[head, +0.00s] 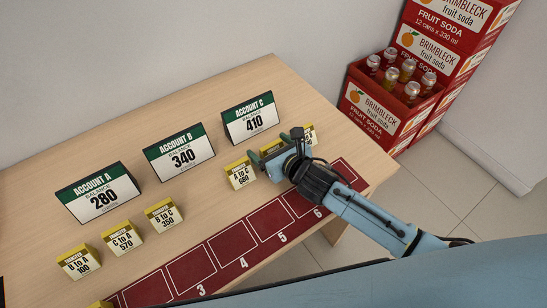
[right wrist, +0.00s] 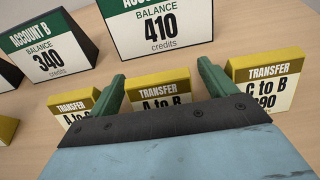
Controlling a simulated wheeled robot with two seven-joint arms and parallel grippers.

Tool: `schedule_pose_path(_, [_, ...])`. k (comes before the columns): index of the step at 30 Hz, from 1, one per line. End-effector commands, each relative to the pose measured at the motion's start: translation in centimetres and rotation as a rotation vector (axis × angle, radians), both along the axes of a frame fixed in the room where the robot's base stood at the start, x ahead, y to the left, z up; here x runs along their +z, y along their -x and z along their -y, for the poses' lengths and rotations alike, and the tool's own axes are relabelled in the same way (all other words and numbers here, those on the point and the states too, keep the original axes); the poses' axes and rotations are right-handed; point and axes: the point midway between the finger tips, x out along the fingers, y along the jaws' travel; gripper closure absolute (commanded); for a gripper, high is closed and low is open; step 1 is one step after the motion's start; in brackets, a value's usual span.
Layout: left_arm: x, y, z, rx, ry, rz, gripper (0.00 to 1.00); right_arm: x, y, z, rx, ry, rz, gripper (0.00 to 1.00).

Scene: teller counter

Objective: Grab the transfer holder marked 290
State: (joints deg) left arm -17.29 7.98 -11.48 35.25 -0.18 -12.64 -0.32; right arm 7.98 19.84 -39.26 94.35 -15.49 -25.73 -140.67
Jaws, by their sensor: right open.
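The holder at the right of the right wrist view reads "TRANSFER C to B" (right wrist: 264,80) with a number ending in 90; its first digit is partly covered by my right finger. My right gripper (head: 276,149) is open. Its green fingers show in the right wrist view (right wrist: 160,84), with the "A to B" holder (right wrist: 158,90) in line between them; that holder's number is hidden. I cannot tell whether the fingers touch any holder. My left gripper is not in view.
Yellow transfer holders A to C 680 (head: 240,174), B to A 350 (head: 164,215), C to A 570 (head: 122,238) and B to A 100 (head: 79,262) stand on the counter. Account signs, such as Account C (head: 250,118), stand behind. A red numbered strip (head: 232,244) lies in front.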

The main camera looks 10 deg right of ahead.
Motion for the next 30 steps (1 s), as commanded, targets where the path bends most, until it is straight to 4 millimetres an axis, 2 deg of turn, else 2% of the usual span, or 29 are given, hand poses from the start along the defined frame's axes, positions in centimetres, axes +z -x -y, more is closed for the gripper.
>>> schedule_pose_path(9, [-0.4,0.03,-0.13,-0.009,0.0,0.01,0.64,-0.38,-0.34,-0.13,0.0,0.0,-0.001,0.16])
schedule_pose_path(21, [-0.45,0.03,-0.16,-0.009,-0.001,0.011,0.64,-0.46,-0.32,-0.12,0.0,0.0,0.0,0.65])
schedule_pose_path(30, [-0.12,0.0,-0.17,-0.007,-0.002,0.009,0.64,-0.18,-0.31,-0.11,0.0,0.001,-0.001,0.65])
